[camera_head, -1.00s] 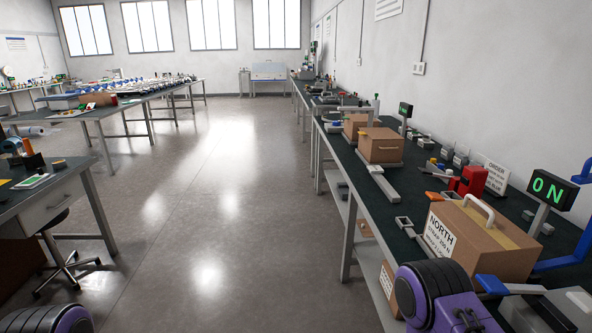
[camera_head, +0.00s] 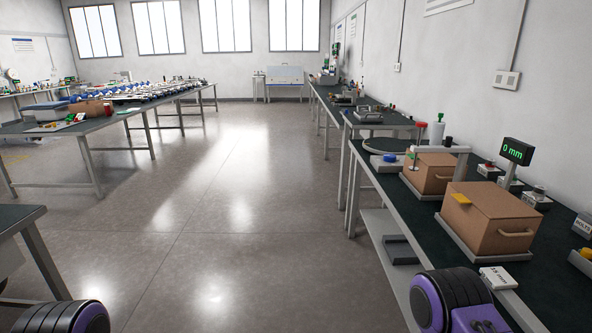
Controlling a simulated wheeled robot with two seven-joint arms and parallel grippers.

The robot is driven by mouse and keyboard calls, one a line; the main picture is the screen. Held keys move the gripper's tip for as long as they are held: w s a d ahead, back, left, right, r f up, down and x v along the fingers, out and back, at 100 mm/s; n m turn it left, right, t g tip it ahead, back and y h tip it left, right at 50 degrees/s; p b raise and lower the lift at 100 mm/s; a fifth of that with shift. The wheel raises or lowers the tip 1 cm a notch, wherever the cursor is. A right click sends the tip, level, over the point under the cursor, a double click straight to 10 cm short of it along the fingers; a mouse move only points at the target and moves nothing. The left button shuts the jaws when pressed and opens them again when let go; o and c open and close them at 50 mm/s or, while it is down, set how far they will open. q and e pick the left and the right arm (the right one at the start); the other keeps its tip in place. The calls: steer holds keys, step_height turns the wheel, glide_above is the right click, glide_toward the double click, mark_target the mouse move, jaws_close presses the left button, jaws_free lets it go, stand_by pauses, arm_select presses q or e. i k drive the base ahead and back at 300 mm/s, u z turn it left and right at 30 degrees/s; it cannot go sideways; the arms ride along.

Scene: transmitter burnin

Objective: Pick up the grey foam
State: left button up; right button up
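I cannot make out any grey foam with certainty. A dark grey angular piece (camera_head: 400,250) lies on the shelf under the right bench, and I cannot tell what it is made of. Neither of my grippers is in view. Only black and purple links of my arms show at the bottom edge, one at the lower left and one at the lower right, over the front edge of the right bench.
The right bench (camera_head: 390,182) carries a near cardboard box (camera_head: 492,220) on a grey tray, another box (camera_head: 432,172) behind it, a "0 mm" display (camera_head: 516,151) and a white label block (camera_head: 497,278). A table (camera_head: 100,125) stands at the left. The floor between is clear.

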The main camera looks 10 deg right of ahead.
mark_target(398, 250)
steer(key=i, duration=3.75)
steer(key=z, duration=3.15)
